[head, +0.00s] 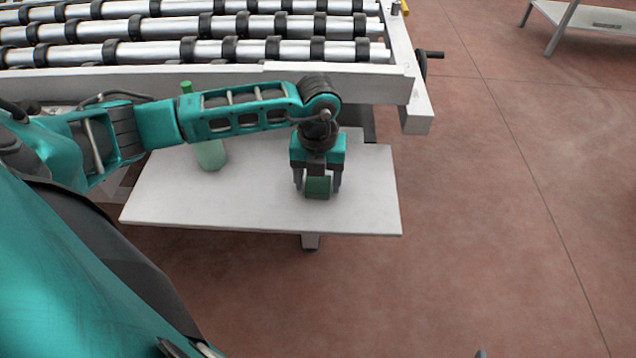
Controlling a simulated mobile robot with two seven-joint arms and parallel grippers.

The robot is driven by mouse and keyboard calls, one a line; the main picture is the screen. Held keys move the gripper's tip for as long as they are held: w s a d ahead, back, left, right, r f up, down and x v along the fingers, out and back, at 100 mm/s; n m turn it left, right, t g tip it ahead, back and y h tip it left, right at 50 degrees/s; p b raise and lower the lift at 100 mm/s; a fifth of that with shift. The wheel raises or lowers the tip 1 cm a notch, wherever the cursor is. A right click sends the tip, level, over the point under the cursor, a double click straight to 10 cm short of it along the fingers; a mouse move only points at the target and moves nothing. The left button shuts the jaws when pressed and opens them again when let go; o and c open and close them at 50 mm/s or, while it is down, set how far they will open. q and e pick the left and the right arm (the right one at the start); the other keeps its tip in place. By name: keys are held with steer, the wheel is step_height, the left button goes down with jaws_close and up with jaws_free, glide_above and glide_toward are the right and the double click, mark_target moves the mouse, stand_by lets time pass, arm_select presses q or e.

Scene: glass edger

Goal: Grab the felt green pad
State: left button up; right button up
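The green felt pad (318,188) is a small dark green block at the right part of a white table, below my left gripper (317,184). My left gripper points down, with one dark finger on each side of the pad. The fingers stand close to the pad's sides; I cannot tell whether they touch it. I also cannot tell whether the pad rests on the table or is slightly above it.
The white table (250,212) also holds a green bottle (210,154), partly hidden behind my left arm. A roller conveyor (200,53) with a white frame stands behind. Another white table (590,14) is far right. The red floor on the right is clear.

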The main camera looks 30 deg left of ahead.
arm_select(q)
steer(key=c, duration=0.7)
steer(key=shift+c, duration=0.2)
